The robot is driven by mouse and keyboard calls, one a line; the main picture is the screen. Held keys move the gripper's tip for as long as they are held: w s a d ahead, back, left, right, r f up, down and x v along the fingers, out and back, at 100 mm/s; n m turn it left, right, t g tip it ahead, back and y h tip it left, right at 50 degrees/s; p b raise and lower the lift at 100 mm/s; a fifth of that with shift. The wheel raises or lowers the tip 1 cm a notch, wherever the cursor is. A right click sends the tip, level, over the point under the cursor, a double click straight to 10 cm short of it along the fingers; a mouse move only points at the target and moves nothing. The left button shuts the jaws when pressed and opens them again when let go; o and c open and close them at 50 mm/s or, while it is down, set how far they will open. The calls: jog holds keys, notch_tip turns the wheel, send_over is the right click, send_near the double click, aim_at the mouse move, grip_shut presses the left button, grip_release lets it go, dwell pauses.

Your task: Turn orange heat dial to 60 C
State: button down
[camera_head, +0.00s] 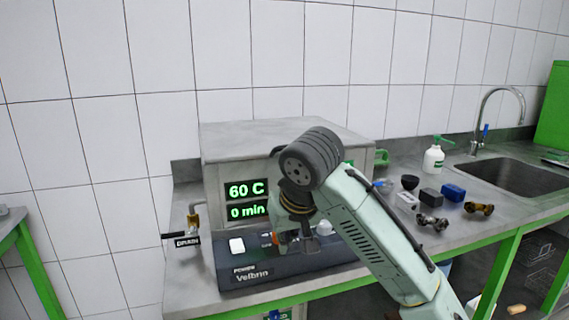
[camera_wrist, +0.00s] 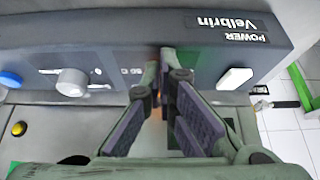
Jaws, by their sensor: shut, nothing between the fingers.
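The grey machine (camera_head: 300,135) stands on the bench against the tiled wall. Its green display (camera_head: 247,200) reads 60 C above 0 min. The orange heat dial (camera_head: 276,239) is mostly hidden behind my gripper, with only a bit of orange showing on the dark sloped front panel. My gripper (camera_wrist: 164,62) is shut with its fingertips at the panel, over the dial's place. In the head view my gripper (camera_head: 298,245) is partly hidden by my wrist. I cannot tell whether the fingertips touch the dial.
A white power switch (camera_head: 237,245) sits left of the dial. In the wrist view a light grey knob (camera_wrist: 72,82) and a blue button (camera_wrist: 10,80) sit on the panel. A white bottle (camera_head: 433,160), several small parts and a sink (camera_head: 500,172) are to the right.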

notch_tip(320, 180, up, 6)
jog(key=p, duration=0.6)
